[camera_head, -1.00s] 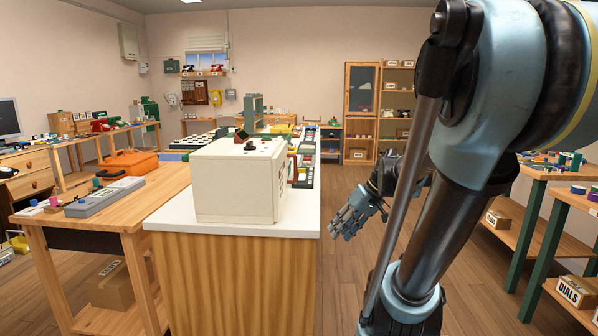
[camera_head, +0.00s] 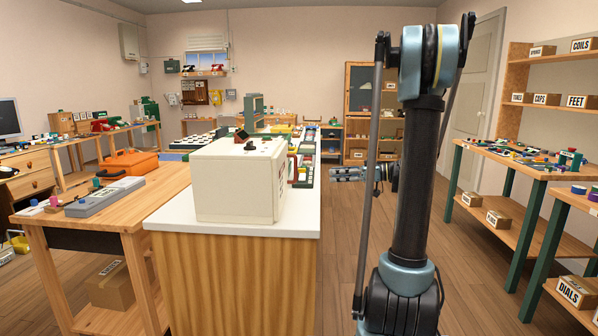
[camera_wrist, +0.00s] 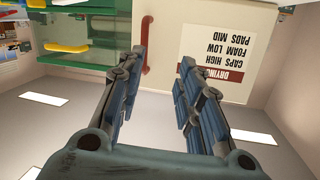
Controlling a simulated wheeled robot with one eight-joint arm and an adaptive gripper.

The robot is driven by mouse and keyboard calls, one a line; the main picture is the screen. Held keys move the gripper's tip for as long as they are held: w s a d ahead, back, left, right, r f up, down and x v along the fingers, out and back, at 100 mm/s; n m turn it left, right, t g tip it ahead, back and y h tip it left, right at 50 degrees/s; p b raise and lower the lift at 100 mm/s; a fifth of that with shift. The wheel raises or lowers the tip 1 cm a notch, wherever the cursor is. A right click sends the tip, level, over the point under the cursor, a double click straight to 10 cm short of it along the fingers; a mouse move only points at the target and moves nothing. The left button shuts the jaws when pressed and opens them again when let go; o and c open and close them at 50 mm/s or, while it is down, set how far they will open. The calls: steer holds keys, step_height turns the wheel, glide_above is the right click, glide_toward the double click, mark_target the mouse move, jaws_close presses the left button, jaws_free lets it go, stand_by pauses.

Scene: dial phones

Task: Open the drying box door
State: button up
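The drying box (camera_head: 232,180) is a cream box with dark knobs on top, standing on the white counter. Its labelled door face is on its right side in the head view, with a red handle (camera_head: 292,166) at the far end. The wrist view shows the door (camera_wrist: 210,45) upside down, with its sign (camera_wrist: 222,58) and the red handle (camera_wrist: 147,45). The door looks shut. My gripper (camera_head: 335,174) points left towards that side, apart from the box. In the wrist view my gripper (camera_wrist: 163,68) is open and empty, its fingers spread, the handle beyond the left finger's tip.
The white counter (camera_head: 245,229) carries the box and, behind it, green-framed items. A wooden bench (camera_head: 165,190) with an orange case (camera_head: 130,163) stands to the left. Tables and shelves (camera_head: 520,172) stand to the right. The floor aisle (camera_head: 340,260) right of the counter is clear.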

steer(key=w+a, duration=0.3)
steer(key=a, duration=0.4)
steer(key=w+a+n+y, duration=0.1)
steer(key=w+a, duration=0.2)
steer(key=a, duration=0.4)
steer(key=shift+w+a+r+n+y, duration=0.25)
steer(key=shift+w+a+n+y, duration=0.05)
steer(key=shift+a, duration=0.1)
jaws_close()
